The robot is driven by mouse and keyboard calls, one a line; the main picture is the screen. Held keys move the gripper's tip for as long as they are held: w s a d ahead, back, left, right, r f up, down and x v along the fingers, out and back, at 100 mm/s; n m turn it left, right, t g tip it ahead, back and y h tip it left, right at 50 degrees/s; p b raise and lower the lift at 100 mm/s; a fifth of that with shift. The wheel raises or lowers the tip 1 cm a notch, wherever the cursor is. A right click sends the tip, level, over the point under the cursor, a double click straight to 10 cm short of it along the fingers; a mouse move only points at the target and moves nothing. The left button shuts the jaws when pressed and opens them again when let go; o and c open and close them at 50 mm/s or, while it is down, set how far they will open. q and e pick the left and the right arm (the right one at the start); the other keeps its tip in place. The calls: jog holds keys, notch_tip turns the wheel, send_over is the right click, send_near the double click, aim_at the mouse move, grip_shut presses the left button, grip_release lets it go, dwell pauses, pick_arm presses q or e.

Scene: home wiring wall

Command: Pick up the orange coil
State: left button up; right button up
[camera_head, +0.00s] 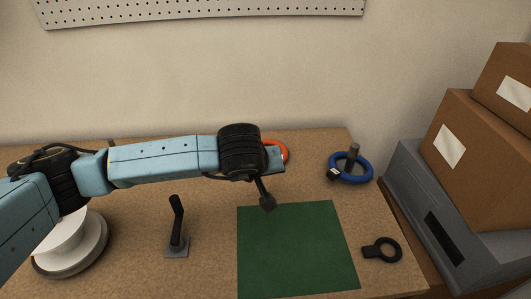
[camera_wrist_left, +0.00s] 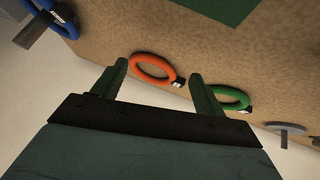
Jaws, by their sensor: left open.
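The orange coil (camera_head: 285,150) shows only in part in the head view, behind the end of my left arm. In the left wrist view the whole orange coil (camera_wrist_left: 137,70) lies on the brown table, a ring with a small dark and white clip. My left gripper (camera_wrist_left: 159,68) is open and empty. Its two dark green fingers appear on either side of the coil in that view, with the coil beyond them and no visible contact. In the head view the fingers are hidden behind the wrist. My right gripper is not in view.
A green coil (camera_wrist_left: 232,94) lies close to the orange one. A blue coil (camera_head: 350,179) rests around a dark post at right. A green mat (camera_head: 295,250), a black stand (camera_head: 176,235), a white spool (camera_head: 62,240) and a black ring tool (camera_head: 387,250) are nearer. Boxes (camera_head: 480,160) stand right.

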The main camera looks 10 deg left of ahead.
pick_arm(q)
jog(key=w+a+f+y, duration=0.1)
jog(key=w+a, duration=0.1)
jog(key=w+a+t+y+b, duration=0.1)
jog(key=w+a, duration=0.1)
jog(key=w, duration=0.1)
jog(key=w+a+f+y+b, duration=0.1)
jog(key=w+a, duration=0.1)
jog(key=w, duration=0.1)
jog(key=shift+a+f, duration=0.2)
jog(key=shift+f, duration=0.15)
jog(key=shift+x, duration=0.8)
jog(key=shift+b+x, duration=0.9)
jog(key=shift+x, duration=1.4)
jog(key=shift+w+d+r, duration=0.1)
jog(key=shift+w+r, duration=0.05)
jog(key=shift+w, duration=0.05)
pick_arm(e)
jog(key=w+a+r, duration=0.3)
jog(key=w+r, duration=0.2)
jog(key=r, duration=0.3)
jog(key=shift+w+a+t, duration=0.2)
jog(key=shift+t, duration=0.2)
pick_arm(q)
jog(key=shift+r, duration=0.1)
jog(key=c, duration=1.3)
